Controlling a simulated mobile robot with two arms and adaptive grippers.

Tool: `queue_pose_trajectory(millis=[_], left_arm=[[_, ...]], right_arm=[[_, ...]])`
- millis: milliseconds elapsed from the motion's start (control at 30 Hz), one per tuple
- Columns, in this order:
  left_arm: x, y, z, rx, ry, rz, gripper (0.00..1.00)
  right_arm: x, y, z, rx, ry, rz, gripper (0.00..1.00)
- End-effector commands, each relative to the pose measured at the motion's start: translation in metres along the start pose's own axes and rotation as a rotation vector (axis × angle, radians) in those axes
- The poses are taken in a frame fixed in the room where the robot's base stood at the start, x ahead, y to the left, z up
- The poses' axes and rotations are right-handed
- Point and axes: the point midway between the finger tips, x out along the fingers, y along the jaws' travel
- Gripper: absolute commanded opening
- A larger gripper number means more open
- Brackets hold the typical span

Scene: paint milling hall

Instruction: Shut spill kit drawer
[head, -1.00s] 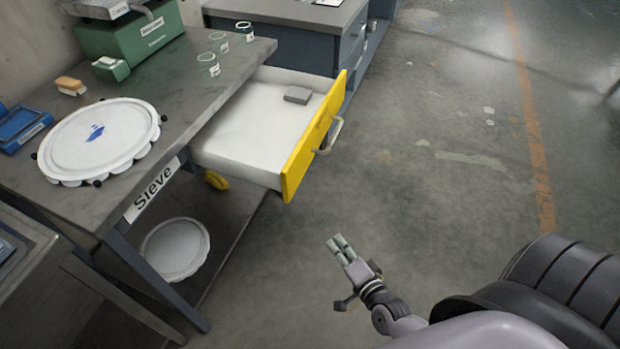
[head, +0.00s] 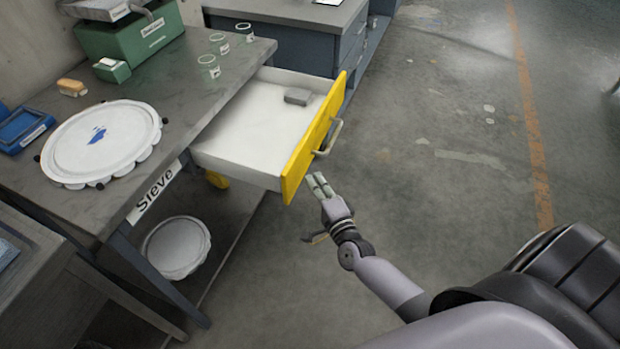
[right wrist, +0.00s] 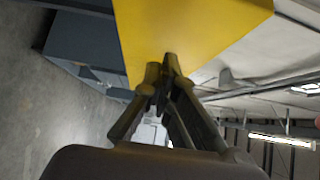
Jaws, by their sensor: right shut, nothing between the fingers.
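The spill kit drawer (head: 250,130) is pulled well out from under the bench in the head view. Its front is yellow (head: 312,140) with a grey bar handle (head: 330,138), and a small grey block (head: 297,96) lies inside. My right gripper (head: 318,178) is shut and empty, just in front of the lower near part of the yellow front. In the right wrist view the shut fingertips (right wrist: 163,66) point at the yellow panel (right wrist: 190,35). I cannot tell whether they touch it. My left gripper is in neither view.
The bench (head: 200,110) holds a round white sieve cover (head: 100,140), several small jars, a green machine (head: 130,35) and a blue tray (head: 22,128). Another white round item (head: 177,247) sits on the shelf below. The floor to the right is clear.

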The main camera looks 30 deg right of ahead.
Motion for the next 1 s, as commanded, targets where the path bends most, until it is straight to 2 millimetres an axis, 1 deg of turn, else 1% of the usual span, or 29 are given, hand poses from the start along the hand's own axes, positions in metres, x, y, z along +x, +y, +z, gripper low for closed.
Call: queue_pose_trajectory(millis=[67, 200, 667, 833, 1000], left_arm=[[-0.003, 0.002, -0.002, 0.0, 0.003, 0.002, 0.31], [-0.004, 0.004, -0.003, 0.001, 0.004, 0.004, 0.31], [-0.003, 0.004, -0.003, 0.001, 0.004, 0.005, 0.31], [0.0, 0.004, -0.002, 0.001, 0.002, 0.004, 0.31], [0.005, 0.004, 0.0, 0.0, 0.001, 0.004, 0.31]], right_arm=[[0.007, -0.002, 0.006, 0.001, 0.001, -0.002, 0.0], [0.011, -0.001, 0.011, -0.002, 0.0, -0.001, 0.0], [0.014, 0.0, 0.014, -0.001, 0.001, -0.001, 0.0], [0.024, 0.001, 0.024, 0.001, 0.0, -0.001, 0.0], [0.043, 0.0, 0.043, 0.004, 0.001, -0.003, 0.0]])
